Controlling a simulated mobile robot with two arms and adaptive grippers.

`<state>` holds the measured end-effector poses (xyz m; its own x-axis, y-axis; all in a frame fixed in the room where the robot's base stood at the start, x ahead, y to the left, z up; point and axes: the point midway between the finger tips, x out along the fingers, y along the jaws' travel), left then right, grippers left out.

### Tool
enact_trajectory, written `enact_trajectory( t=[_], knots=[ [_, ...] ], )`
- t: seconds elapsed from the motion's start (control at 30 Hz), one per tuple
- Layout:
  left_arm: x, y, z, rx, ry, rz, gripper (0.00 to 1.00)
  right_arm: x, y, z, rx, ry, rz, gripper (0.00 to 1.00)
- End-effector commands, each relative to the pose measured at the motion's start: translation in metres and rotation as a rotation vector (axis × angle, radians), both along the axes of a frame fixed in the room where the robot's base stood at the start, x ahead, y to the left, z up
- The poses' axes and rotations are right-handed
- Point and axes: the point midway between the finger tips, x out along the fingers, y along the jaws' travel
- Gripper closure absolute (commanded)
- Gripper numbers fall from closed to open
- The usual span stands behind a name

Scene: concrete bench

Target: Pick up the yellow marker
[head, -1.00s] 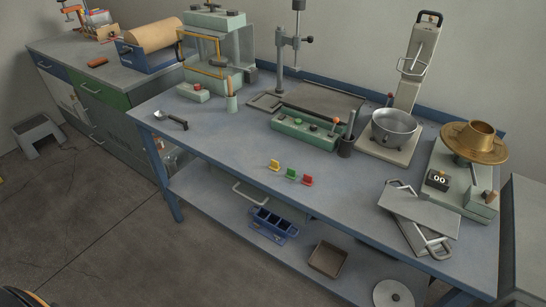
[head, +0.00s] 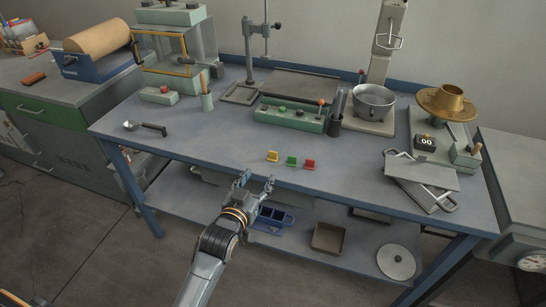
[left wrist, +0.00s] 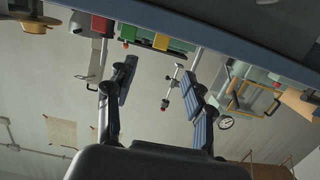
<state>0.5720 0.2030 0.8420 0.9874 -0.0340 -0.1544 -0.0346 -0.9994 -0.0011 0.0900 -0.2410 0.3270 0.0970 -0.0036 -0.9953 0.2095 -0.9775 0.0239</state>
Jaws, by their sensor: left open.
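The yellow marker (head: 272,156) stands near the front edge of the blue-grey bench (head: 200,160), left of a green marker (head: 292,160) and a red marker (head: 309,163). My left gripper (head: 255,182) is open and empty, just in front of the bench edge, below and slightly left of the yellow marker and apart from it. The left wrist view appears upside down; there the yellow marker (left wrist: 161,41) lies beyond the spread fingers (left wrist: 158,82). My right gripper is not in view.
Behind the markers stands a green control box (head: 290,117). A spoon (head: 145,128) lies to the left; metal plates with handles (head: 425,172) lie to the right. The lower shelf holds a blue bin (head: 272,217), a brown tray (head: 328,237) and a disc (head: 396,262). The bench around the markers is clear.

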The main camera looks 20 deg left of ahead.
Motion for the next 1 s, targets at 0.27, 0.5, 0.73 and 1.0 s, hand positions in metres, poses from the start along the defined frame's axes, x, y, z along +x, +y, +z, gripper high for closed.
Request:
enact_trajectory(
  t=[0.27, 0.5, 0.73, 1.0],
  knots=[
    [0.050, -0.001, -0.003, -0.001, -0.009, 0.001, 0.47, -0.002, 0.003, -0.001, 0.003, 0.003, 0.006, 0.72],
    [0.079, -0.002, -0.009, -0.001, -0.007, 0.000, 0.47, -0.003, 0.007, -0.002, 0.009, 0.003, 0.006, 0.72],
    [0.094, -0.003, -0.013, -0.001, -0.005, 0.001, 0.47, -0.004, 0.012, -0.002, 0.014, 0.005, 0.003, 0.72],
    [0.126, -0.003, -0.022, -0.002, -0.006, 0.001, 0.47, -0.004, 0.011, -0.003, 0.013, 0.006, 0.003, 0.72]
  ],
)
